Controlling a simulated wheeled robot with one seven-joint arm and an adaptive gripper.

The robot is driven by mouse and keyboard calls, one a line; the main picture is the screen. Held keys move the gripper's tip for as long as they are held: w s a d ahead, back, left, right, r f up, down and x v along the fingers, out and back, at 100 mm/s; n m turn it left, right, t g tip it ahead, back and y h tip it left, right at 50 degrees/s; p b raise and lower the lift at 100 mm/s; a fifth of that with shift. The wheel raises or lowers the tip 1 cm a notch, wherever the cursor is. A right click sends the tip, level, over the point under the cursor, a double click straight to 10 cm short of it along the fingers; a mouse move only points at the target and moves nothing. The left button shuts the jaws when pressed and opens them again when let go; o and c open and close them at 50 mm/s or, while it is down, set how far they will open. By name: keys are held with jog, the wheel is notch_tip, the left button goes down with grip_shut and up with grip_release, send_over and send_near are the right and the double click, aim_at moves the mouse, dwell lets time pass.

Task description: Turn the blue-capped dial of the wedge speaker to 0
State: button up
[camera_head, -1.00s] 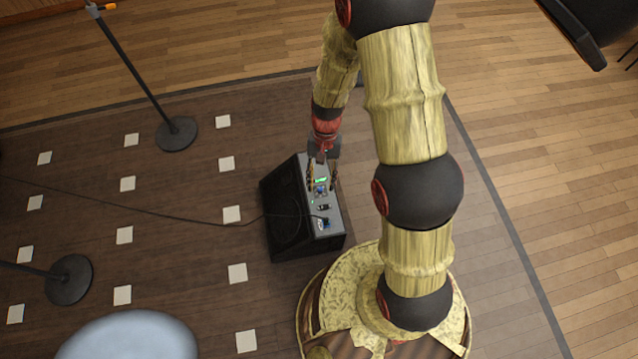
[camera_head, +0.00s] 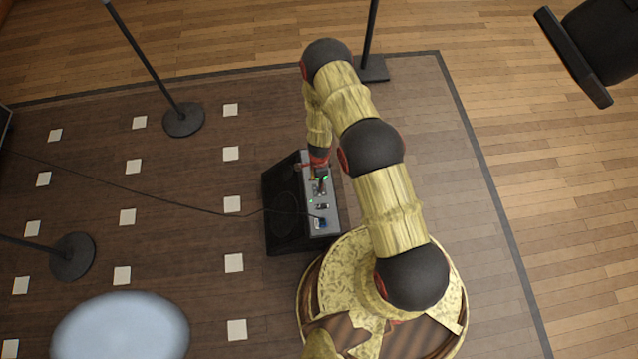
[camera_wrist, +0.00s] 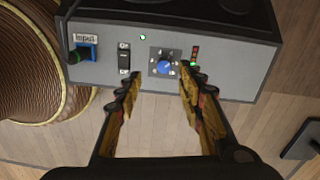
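The wedge speaker (camera_head: 283,232) stands on the dark floor beside my base, its grey control panel (camera_wrist: 230,84) facing my gripper in the wrist view. The blue-capped dial (camera_wrist: 165,67) sits on that panel, on a dark square plate with small white marks too small to read. My gripper (camera_wrist: 158,84) is open, its two fingers spread to either side of the dial's lower part. I cannot tell whether they touch the panel.
Left of the dial are a black rocker switch (camera_wrist: 124,56) marked On and a blue input socket (camera_wrist: 83,53) with a cable plugged in. Microphone stand bases (camera_head: 184,120) stand on the floor beyond.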

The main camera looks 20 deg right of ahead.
jog(key=shift+w+d+f+m, duration=0.1)
jog(key=shift+w+d+m, duration=0.15)
jog(key=shift+d+m, duration=0.25)
jog(key=shift+a+f, duration=0.1)
jog(key=shift+f, duration=0.15)
jog(key=shift+f+b, duration=1.8)
jog(key=shift+f, duration=1.8)
grip_shut()
